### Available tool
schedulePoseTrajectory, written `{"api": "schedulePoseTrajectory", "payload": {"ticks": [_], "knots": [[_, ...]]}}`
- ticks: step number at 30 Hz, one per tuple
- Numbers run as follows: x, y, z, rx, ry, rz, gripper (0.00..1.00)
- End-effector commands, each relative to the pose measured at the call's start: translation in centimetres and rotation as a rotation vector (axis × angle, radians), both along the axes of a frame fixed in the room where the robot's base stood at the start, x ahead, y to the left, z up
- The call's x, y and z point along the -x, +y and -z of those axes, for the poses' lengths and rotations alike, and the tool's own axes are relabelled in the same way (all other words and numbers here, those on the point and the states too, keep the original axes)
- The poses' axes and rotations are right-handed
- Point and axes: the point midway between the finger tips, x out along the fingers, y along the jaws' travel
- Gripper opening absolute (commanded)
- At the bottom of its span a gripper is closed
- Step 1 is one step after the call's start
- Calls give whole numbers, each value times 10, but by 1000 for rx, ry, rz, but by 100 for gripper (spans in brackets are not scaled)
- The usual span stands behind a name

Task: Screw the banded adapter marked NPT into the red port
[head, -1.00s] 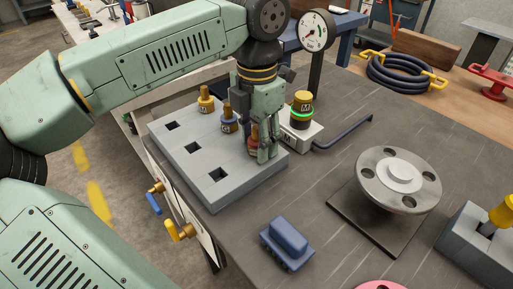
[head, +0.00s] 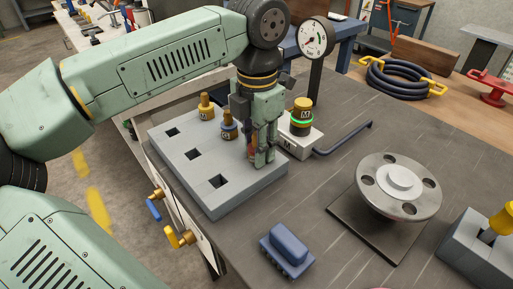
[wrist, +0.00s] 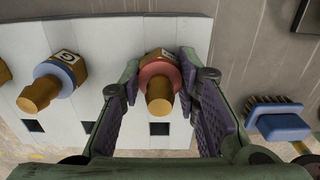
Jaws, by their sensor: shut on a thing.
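My gripper (head: 261,158) is low over the grey rack and shut on the red-banded brass adapter (wrist: 158,82). In the wrist view this adapter stands between the two fingers, its label only partly readable; in the head view the fingers mostly hide it. A blue-banded adapter (head: 228,125), marked G in the wrist view (wrist: 56,78), stands to its left in the rack. A further brass adapter (head: 206,107) stands at the back left. I cannot make out a red port in these frames.
The grey rack (head: 205,202) has several empty square holes.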

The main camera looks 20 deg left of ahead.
Motion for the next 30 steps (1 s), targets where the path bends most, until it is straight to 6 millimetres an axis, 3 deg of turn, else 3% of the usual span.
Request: {"api": "schedulePoseTrajectory", "payload": {"ticks": [20, 30], "knots": [[0, 0, -49, -1, -1, 0, 0], [0, 0, -50, 0, 0, 0, 0]]}}
